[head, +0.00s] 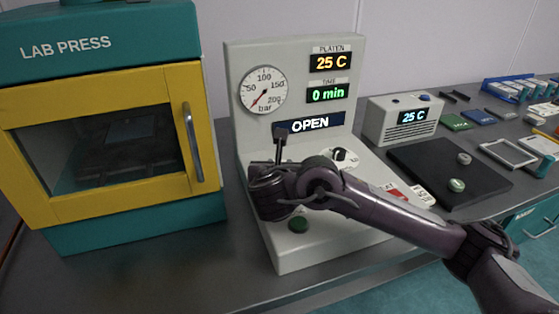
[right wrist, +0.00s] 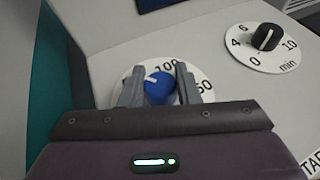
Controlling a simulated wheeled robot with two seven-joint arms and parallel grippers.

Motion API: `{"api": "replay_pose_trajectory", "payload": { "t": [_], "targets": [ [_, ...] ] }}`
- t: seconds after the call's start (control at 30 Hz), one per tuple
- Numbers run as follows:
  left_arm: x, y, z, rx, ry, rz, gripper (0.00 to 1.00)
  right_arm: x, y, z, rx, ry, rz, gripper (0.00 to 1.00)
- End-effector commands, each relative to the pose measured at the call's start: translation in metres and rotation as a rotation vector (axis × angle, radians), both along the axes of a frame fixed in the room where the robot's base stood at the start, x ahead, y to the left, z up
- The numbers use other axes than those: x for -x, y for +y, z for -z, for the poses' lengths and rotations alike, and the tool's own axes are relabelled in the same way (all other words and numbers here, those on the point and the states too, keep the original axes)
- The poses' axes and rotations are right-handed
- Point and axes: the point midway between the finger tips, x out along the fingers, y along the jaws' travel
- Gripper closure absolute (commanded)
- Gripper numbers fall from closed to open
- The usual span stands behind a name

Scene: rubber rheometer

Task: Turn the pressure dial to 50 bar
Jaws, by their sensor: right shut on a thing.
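The pressure dial is a blue knob (right wrist: 159,90) on a round white scale plate (right wrist: 207,93) in the right wrist view. My right gripper (right wrist: 160,82) is shut on the knob, one finger on each side. The knob's white mark points up and slightly left, to the left of the "100" label. The fingers cover parts of the scale. In the head view my right gripper (head: 268,192) is over the console's sloping front and hides the dial. The pressure gauge (head: 263,91) has its red needle at the lower left, near the low end. My left gripper is not in view.
The grey console (head: 240,60) shows 25 C, 0 min and OPEN. A minute dial (right wrist: 266,38) is right of the knob. A green button (head: 298,224) sits at the front. The lab press (head: 100,120) stands left, a dark plate (head: 440,190) right.

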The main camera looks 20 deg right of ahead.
Motion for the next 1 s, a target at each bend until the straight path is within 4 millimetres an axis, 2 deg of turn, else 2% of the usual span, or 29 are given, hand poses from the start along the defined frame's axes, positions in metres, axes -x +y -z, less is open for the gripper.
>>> {"api": "replay_pose_trajectory", "payload": {
  "t": [0.2,0.6,0.63,0.77,1.0],
  "targets": [
    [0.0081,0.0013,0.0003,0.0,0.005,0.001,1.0,-0.0004,-0.0003,-0.0012,-0.002,-0.002,0.039,0.94],
    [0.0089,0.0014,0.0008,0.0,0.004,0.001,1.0,-0.0005,-0.0007,-0.0008,-0.001,-0.001,0.045,0.94],
    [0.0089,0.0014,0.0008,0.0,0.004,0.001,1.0,-0.0005,-0.0008,-0.0008,-0.001,-0.001,0.045,0.68],
    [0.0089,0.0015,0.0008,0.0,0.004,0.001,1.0,-0.0005,-0.0007,-0.0006,-0.001,-0.001,0.044,0.51],
    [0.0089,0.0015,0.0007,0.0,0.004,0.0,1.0,-0.0003,-0.0004,-0.0002,0.0,0.0,0.043,0.49]
  ]
}}
